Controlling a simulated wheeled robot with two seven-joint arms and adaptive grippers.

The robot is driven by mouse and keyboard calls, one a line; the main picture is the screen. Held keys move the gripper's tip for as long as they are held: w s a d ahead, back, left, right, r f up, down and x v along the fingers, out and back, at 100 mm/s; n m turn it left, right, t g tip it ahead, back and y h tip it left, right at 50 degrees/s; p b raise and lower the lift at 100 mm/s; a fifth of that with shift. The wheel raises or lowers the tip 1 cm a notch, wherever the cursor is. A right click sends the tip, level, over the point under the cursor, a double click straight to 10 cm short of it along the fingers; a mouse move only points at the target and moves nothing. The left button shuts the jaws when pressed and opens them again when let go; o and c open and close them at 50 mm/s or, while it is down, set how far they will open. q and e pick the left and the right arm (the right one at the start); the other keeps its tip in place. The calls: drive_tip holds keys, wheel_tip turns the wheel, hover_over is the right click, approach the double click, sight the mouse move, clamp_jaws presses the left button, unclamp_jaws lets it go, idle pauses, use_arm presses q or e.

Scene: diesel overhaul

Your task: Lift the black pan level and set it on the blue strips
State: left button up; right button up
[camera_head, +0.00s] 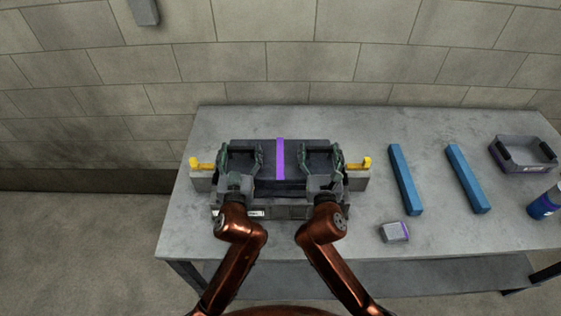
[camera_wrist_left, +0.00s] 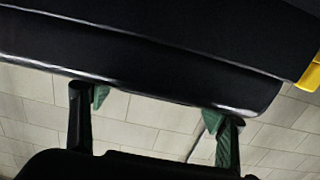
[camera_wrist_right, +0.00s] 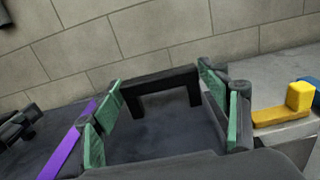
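The black pan (camera_head: 265,168), with a purple stripe (camera_head: 280,160) across its middle, is on a grey support (camera_head: 290,210) on the left part of the table. Two blue strips (camera_head: 404,180) (camera_head: 467,178) lie apart on the table to its right. My left gripper (camera_head: 240,152) is over the pan's left side. Its green-padded fingers are spread in the left wrist view (camera_wrist_left: 158,118), with a dark edge close by. My right gripper (camera_head: 322,152) is over the pan's right side. Its fingers are spread in the right wrist view (camera_wrist_right: 165,105), with a black handle (camera_wrist_right: 150,80) beyond. Contact is unclear.
Yellow clamps (camera_head: 201,164) (camera_head: 359,164) stand at both ends of the support. A small grey box (camera_head: 394,232) lies in front of the nearer blue strip. A grey bin (camera_head: 523,154) and a blue bottle (camera_head: 544,203) are at the far right.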

use_arm(q)
drive_tip(key=c, duration=1.7)
use_arm(e)
drive_tip(key=c, duration=1.7)
use_arm(q)
drive_tip(key=shift+r, duration=0.2)
drive_tip(key=shift+c, duration=0.2)
use_arm(e)
drive_tip(key=shift+r, duration=0.2)
drive_tip(key=shift+c, duration=0.2)
